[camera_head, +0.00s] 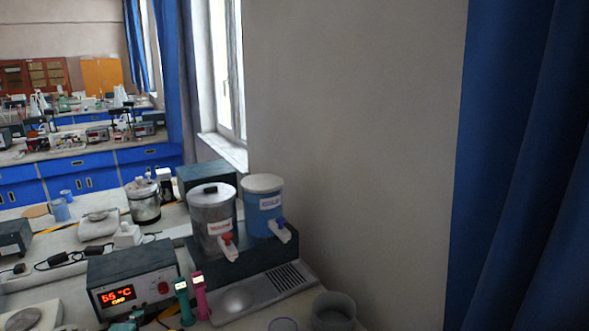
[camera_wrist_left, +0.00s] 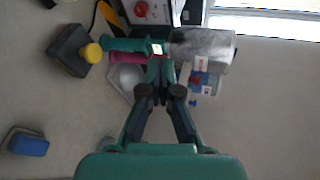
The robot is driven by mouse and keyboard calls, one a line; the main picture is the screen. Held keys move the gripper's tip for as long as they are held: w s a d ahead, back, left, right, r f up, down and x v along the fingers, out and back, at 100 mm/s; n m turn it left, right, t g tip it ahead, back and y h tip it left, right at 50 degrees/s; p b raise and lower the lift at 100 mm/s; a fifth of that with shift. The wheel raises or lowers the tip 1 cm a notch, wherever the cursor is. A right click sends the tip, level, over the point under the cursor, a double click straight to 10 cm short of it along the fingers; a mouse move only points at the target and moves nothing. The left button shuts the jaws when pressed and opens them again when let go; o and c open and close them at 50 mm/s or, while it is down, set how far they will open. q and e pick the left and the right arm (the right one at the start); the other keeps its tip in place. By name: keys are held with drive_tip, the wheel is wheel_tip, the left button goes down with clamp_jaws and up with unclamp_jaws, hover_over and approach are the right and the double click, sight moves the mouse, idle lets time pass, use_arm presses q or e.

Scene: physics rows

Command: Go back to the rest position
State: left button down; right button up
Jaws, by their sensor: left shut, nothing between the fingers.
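My left gripper (camera_wrist_left: 160,78) is seen from behind in the left wrist view, its fingers brought together with nothing between them. In the head view a small teal part of it (camera_head: 130,323) shows at the bottom edge, in front of the heater box; the rest is cut off. My right gripper is in neither view.
A heater box (camera_head: 132,281) with a red display stands near a green handheld device (camera_head: 183,303) and a pink one (camera_head: 201,297). Behind are a grey dispenser (camera_head: 211,215) and a blue dispenser (camera_head: 262,215) on a dark stand. A grey cup (camera_head: 333,312) stands front right, near the wall.

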use_arm(q)
drive_tip(key=s+d+f+n+g+h, duration=0.1)
drive_tip(key=s+d+f+n, duration=0.1)
drive_tip(key=s+d+f, duration=0.1)
drive_tip(key=s+d+f+n+g+h, duration=0.1)
drive_tip(key=s+d+f+n+g, duration=0.1)
drive_tip(key=d+f, duration=0.3)
drive_tip(key=s+d+f+n+g+h, duration=0.2)
drive_tip(key=s+d+f+n, duration=0.2)
drive_tip(key=f, duration=0.5)
drive_tip(key=shift+s+d, duration=0.4)
drive_tip(key=shift+d, duration=0.2)
drive_tip(key=s+d+f+n+g+h, duration=0.2)
drive_tip(key=s+d+f+n+g, duration=0.3)
drive_tip(key=s, duration=0.6)
drive_tip(key=s+d+f+n+g+h, duration=0.1)
drive_tip(key=s+d+f+n+g, duration=0.2)
drive_tip(key=s+d+f+n, duration=0.6)
wheel_tip(320, 180, down, 9)
drive_tip(key=s+a+m+b, duration=0.1)
drive_tip(key=a+m+b, duration=0.1)
drive_tip(key=b, duration=1.1)
drive_tip(key=shift+s+m, duration=0.35)
drive_tip(key=shift+m, duration=0.15)
